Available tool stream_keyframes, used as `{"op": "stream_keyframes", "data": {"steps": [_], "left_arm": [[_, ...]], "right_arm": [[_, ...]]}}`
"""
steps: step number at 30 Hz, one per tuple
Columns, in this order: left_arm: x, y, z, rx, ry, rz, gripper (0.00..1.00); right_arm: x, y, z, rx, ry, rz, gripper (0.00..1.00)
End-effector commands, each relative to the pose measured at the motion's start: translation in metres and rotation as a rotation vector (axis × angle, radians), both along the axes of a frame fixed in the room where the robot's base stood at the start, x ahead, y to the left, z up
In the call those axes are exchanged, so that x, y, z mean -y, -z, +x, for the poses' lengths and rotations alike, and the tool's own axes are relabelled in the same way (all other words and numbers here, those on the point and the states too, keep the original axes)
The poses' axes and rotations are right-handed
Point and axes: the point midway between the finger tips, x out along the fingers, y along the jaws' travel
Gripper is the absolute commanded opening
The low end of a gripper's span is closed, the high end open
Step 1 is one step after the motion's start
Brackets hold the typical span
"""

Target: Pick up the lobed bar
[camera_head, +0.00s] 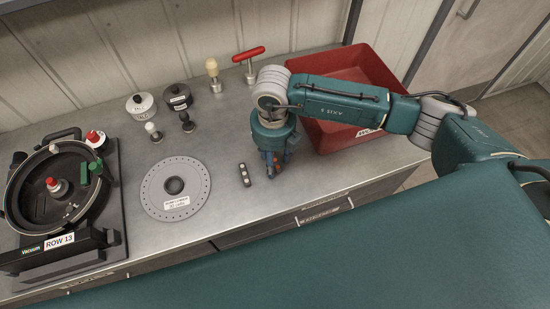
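A small dark bar with several pale round spots (244,174), which looks like the lobed bar, lies on the metal bench to the right of the grey perforated disc. My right gripper (273,169) points down just to the right of this bar, apart from it in the picture. Its fingers are small and partly hidden under the wrist. A reddish-brown patch shows between or behind them, and I cannot tell whether they hold anything. My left gripper is not in view.
The perforated disc (156,201) lies mid-bench. The seed meter (75,235) stands at left. Two lidded pots (140,105) (177,97), small knobs and a red T-handle tool (249,55) stand behind. A red bin (360,66) sits at right behind my arm. Bare bench surrounds the bar.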

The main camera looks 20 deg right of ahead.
Motion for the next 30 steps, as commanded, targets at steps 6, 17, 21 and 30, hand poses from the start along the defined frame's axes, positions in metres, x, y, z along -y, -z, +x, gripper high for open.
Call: {"op": "stream_keyframes", "data": {"steps": [6, 17, 21, 30], "left_arm": [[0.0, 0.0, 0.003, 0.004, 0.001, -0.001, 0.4], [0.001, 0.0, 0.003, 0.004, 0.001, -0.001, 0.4], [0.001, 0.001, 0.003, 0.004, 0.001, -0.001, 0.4], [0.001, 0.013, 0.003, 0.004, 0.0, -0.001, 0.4]], "right_arm": [[0.0, 0.0, 0.0, 0.001, 0.0, 0.001, 0.25], [0.0, -0.001, 0.0, 0.001, 0.0, 0.001, 0.0], [0.0, -0.002, 0.001, 0.002, 0.0, 0.001, 0.0], [0.0, -0.032, 0.002, 0.007, -0.002, 0.002, 0.0]]}}
